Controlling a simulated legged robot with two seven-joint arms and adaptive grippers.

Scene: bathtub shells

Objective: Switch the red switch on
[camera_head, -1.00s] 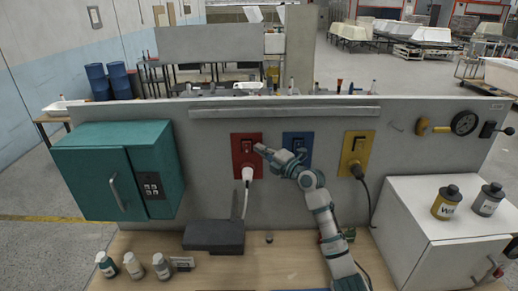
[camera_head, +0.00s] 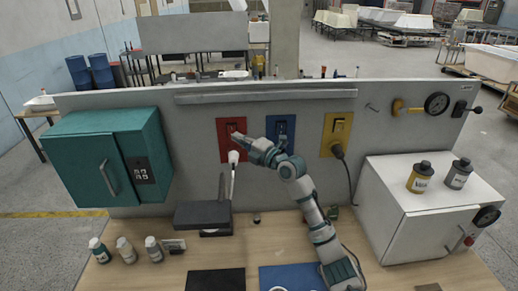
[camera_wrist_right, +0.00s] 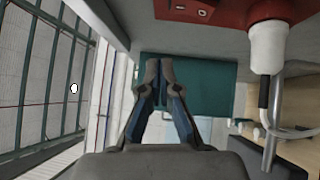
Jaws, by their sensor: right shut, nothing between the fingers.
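The red switch plate (camera_head: 224,128) is on the grey upright panel, left of the blue plate. A dark switch sits in its upper part, but its position is too small to tell. A white plug (camera_head: 234,157) is in its lower part. My right gripper (camera_head: 238,138) is shut and empty, its tips in front of the red plate's right part; I cannot tell if they touch it. In the right wrist view, the shut fingertips (camera_wrist_right: 160,68) are below the red plate (camera_wrist_right: 225,12), left of the white plug (camera_wrist_right: 268,48). My left gripper is not in view.
The blue plate (camera_head: 288,122) is behind my right arm; a yellow plate (camera_head: 337,130) with a black plug is further right. A teal cabinet (camera_head: 95,165) is left, a white box (camera_head: 400,210) right. Small bottles (camera_head: 125,249) stand on the bench.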

